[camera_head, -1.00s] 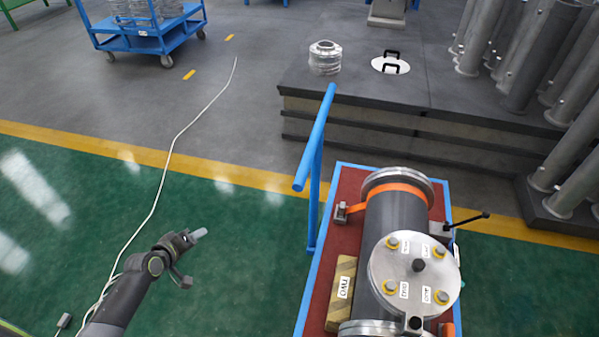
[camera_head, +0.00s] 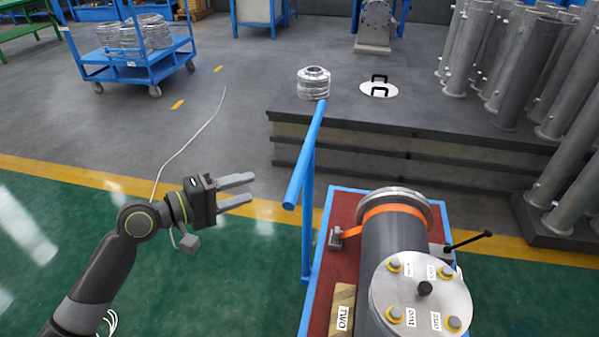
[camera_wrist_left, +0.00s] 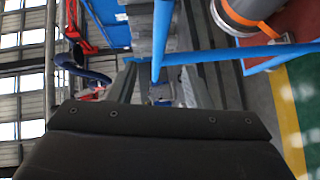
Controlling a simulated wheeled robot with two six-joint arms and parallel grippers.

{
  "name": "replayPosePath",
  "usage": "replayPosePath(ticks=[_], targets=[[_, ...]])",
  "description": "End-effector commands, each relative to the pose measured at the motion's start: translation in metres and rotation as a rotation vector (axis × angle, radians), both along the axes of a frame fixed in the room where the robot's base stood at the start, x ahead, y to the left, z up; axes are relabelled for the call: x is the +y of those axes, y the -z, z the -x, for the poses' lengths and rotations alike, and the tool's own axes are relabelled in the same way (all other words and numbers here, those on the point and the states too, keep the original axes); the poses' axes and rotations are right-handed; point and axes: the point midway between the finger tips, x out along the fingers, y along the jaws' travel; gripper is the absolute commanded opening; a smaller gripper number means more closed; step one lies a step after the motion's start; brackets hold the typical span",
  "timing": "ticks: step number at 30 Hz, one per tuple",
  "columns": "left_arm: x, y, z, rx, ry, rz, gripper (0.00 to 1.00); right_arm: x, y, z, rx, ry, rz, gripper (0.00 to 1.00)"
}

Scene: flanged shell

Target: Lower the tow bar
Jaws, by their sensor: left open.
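A gap shows between the fingertips and the bar. In the left wrist view the blue bar (camera_wrist_left: 161,40) runs down between the two fingers (camera_wrist_left: 155,90), beyond them, and another blue tube (camera_wrist_left: 230,53) crosses to the right. My right gripper is not in view.
A dark platform (camera_head: 400,125) stands behind. Open green floor (camera_head: 240,280) lies left of the cart.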

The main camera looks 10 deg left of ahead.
Motion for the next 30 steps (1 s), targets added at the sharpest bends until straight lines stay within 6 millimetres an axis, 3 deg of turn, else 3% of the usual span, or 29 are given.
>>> replayPosePath(ticks=[21,30], targets=[[-0.084,0.016,-0.085,0.0,0.0,0.003,0.45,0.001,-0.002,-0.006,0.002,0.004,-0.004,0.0],[-0.1,0.021,-0.103,0.0,-0.002,0.0,0.45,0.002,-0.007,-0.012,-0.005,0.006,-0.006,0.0]])
